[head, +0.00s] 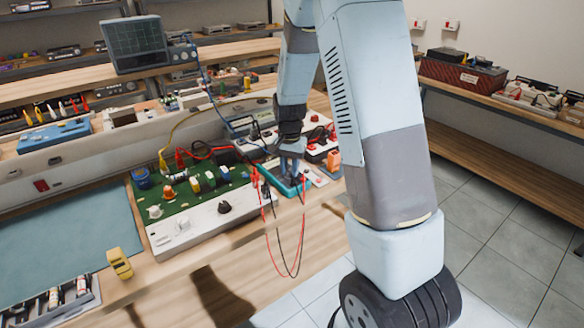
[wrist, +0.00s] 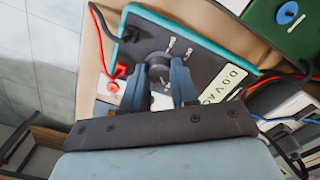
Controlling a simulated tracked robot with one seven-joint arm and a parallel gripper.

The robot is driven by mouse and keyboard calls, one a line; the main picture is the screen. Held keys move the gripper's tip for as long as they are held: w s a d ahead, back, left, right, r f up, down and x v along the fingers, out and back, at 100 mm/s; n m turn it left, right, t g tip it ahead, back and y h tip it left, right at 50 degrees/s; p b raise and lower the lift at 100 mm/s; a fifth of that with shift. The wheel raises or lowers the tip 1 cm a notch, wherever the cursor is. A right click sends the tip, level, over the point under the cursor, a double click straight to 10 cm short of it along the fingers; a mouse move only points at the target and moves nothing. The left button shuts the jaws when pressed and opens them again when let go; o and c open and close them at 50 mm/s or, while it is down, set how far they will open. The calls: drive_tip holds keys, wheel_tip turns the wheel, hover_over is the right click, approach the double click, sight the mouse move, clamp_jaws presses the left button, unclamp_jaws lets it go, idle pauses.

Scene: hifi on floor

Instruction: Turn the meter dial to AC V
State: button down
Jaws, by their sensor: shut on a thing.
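The meter (wrist: 205,60) is a teal-edged box with a dark face, lying on the bench. In the wrist view its round dial (wrist: 158,70) sits between the fingers of my gripper (wrist: 159,78), which is shut on it. Small pale marks surround the dial, too small to read surely. The display (wrist: 222,84) seems to read 0.0 V AC. In the head view the meter (head: 288,183) lies at the bench's front right, under my gripper (head: 291,168). The dial is hidden there by my gripper. A red plug (wrist: 121,70) and a black plug sit in the meter's edge.
A green circuit board (head: 192,188) with a white control panel (head: 205,222) lies left of the meter. Red and black leads (head: 283,240) hang over the bench's front edge. A yellow clip-like object (head: 119,263) and a teal mat (head: 70,240) lie farther left.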

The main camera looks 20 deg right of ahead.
sight(290, 171)
drive_tip(key=shift+m, duration=0.3)
drive_tip(key=c, duration=0.9)
unclamp_jaws()
drive_tip(key=shift+o, duration=0.2)
wheel_tip(290, 171, up, 14)
drive_tip(key=shift+f, duration=0.15)
